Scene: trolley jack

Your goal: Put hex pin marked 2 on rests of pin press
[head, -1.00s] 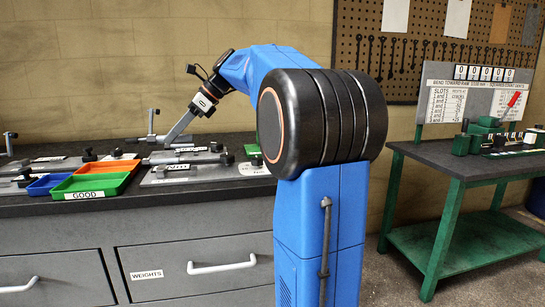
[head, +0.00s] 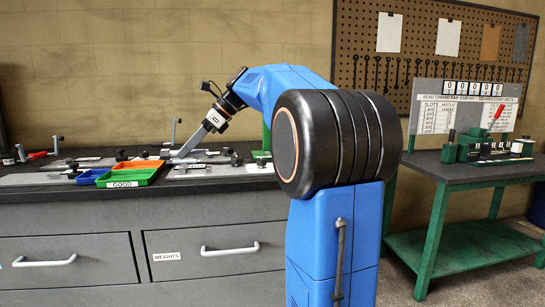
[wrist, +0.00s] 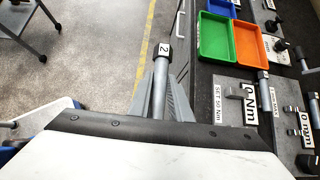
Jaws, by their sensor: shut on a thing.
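In the wrist view, a grey pin (wrist: 158,88) with a dark collar carrying a white tag marked 2 (wrist: 164,49) lies between the fingers of my gripper (wrist: 160,100). In the head view my gripper (head: 190,146) points down and left over the grey bench; the pin cannot be made out there. A green apparatus (head: 475,148) stands on the right bench before a sign reading about bending toward a ram; I cannot tell its rests clearly.
The grey bench (head: 60,208) carries a green tray marked GOOD (head: 128,180), an orange tray (head: 140,164), a blue tray (head: 92,176), and several plates with tools. The green-legged right bench (head: 445,172) stands apart. Floor shows in the wrist view left of the bench.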

